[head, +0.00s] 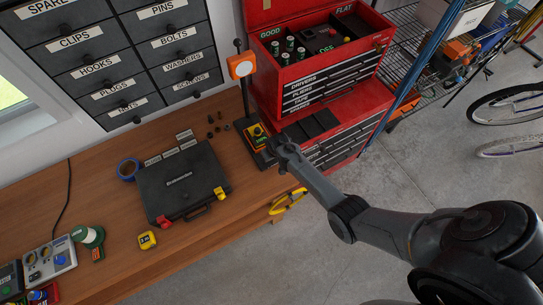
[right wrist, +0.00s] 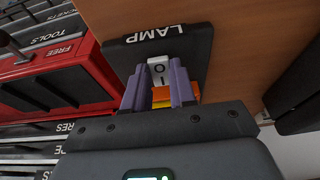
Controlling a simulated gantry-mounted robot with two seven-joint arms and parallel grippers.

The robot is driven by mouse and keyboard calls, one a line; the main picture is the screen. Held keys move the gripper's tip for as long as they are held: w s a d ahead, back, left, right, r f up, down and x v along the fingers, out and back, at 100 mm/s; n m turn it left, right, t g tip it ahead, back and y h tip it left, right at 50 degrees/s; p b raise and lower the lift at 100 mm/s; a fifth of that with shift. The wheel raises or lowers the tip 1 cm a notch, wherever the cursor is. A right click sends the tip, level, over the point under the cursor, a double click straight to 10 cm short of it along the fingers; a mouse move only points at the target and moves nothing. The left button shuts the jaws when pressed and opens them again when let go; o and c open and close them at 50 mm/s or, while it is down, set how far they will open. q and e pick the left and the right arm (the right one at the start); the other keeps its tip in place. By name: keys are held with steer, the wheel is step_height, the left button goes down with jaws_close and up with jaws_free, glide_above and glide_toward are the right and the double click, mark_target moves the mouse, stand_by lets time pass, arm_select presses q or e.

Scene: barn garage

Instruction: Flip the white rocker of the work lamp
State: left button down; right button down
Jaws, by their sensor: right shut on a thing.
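The work lamp stands at the back right of the bench, with an orange and white lamp head (head: 241,66) on a black pole. Its black base plate (right wrist: 188,42) reads LAMP in the right wrist view. The white rocker (right wrist: 158,68), marked O and I, sits between my right gripper's purple fingers (right wrist: 162,90). An orange-yellow part (right wrist: 162,99) shows just below it. My right gripper (head: 272,143) is at the lamp base in the head view, its fingers on either side of the rocker and shut on it. The finger contact is partly hidden. My left gripper is not in view.
A red toolbox (head: 322,75) stands close right of the lamp. A black case (head: 182,180) lies to its left, with blue tape (head: 128,169) beside it. Labelled drawers (head: 120,60) rise behind. The bench front edge is near my arm.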

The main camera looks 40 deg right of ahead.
steer(key=shift+w+g+y+b, duration=0.3)
steer(key=shift+w+g+b, duration=0.2)
steer(key=shift+g, duration=0.5)
steer(key=shift+d+g+b, duration=0.1)
steer(key=shift+g+b, duration=0.6)
steer(key=shift+b, duration=0.05)
steer(key=shift+r, duration=0.1)
steer(key=c, duration=0.9)
jaws_free()
steer(key=shift+r, duration=0.1)
